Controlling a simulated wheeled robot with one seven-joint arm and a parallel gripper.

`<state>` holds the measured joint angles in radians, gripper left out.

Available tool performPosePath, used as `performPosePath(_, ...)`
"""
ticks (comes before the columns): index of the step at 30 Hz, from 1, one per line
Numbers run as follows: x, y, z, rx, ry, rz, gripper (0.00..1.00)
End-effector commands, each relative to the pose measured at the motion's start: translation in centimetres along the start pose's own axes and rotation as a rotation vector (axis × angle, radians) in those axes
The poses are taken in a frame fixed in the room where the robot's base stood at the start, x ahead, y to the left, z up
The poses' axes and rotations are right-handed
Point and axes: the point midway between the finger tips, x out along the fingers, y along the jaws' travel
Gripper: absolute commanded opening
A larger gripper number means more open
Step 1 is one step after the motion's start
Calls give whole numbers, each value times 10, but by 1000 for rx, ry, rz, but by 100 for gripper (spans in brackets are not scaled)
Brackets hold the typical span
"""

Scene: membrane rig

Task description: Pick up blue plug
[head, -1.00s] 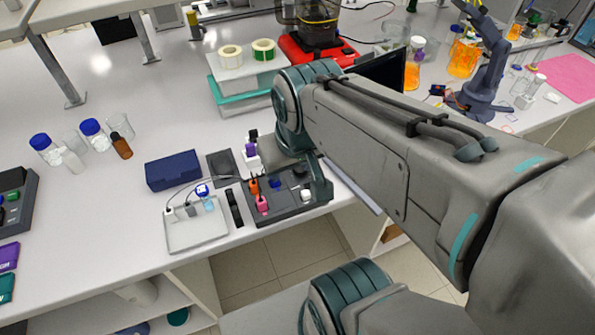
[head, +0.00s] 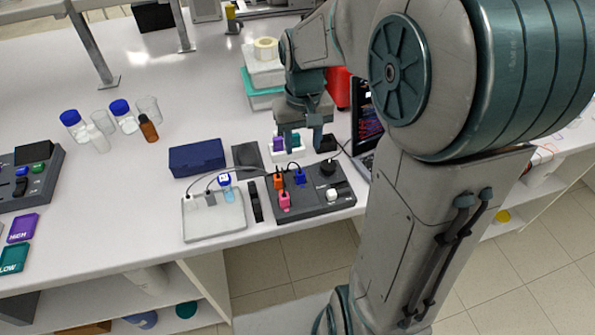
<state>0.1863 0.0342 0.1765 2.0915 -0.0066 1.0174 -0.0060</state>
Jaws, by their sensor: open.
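The blue plug (head: 299,177) is small and stands on the grey control box (head: 318,207), right of an orange plug (head: 278,181) and up and right of a pink plug (head: 284,202). Thin dark cables run by the plugs. My gripper (head: 302,146) points down above and behind the blue plug in the picture. Its two fingers are apart and nothing shows between them. It looks clear of the plug, though the exact height gap is hard to tell.
A pale tray (head: 215,225) with cables and a small blue-topped vial (head: 225,183) lies left of the box. A dark blue case (head: 197,158) sits behind it. A white holder with coloured pieces (head: 278,145) is partly behind my gripper. A laptop (head: 368,125) is close right.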

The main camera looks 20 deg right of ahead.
Motion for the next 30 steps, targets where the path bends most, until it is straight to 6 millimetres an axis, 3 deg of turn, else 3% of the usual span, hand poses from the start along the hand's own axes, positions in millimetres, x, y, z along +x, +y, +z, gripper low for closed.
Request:
performPosePath(6, 38, 0, 0, 0, -3, 0, 45)
performPosePath(14, 56, -1, -1, -2, -2, 0, 45)
performPosePath(24, 97, -4, -4, -1, -2, 0, 45)
performPosePath(30, 100, -4, -5, 0, 2, 0, 45)
